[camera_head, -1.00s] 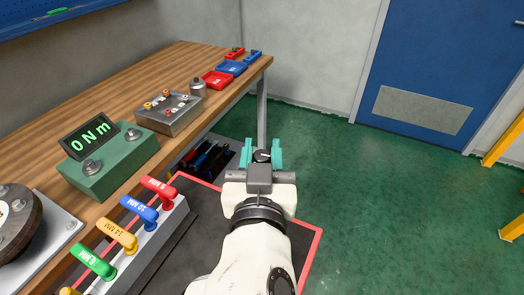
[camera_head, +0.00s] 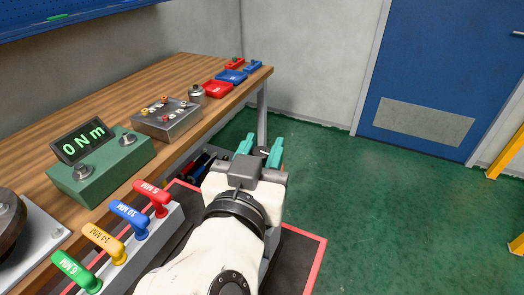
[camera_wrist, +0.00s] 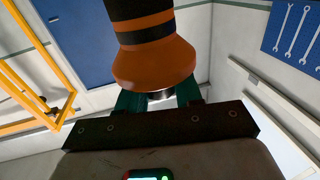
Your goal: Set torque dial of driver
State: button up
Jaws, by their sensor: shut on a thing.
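The driver shows in the wrist view as a thick orange and black handle (camera_wrist: 153,62) with a flared orange end. A silver part (camera_wrist: 161,96) below the flare sits between the teal fingers. In the head view my gripper (camera_head: 260,148) is off the right edge of the bench, with its two teal fingers apart around a small dark and silver part. Most of the driver is hidden there behind the gripper. The green torque tester (camera_head: 100,167) stands on the bench at left, and its display (camera_head: 83,141) reads 0 Nm. I cannot read any dial setting on the driver.
A rack of coloured T-handles (camera_head: 131,222) stands at lower left. Green floor (camera_head: 370,200) to the right is clear.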

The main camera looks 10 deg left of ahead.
jog(key=o, duration=0.9)
jog(key=shift+o, duration=0.2)
jog(key=s+a+b, duration=0.1)
jog(key=s, duration=0.9)
jog(key=shift+s+a, duration=0.35)
jog(key=shift+f, duration=0.1)
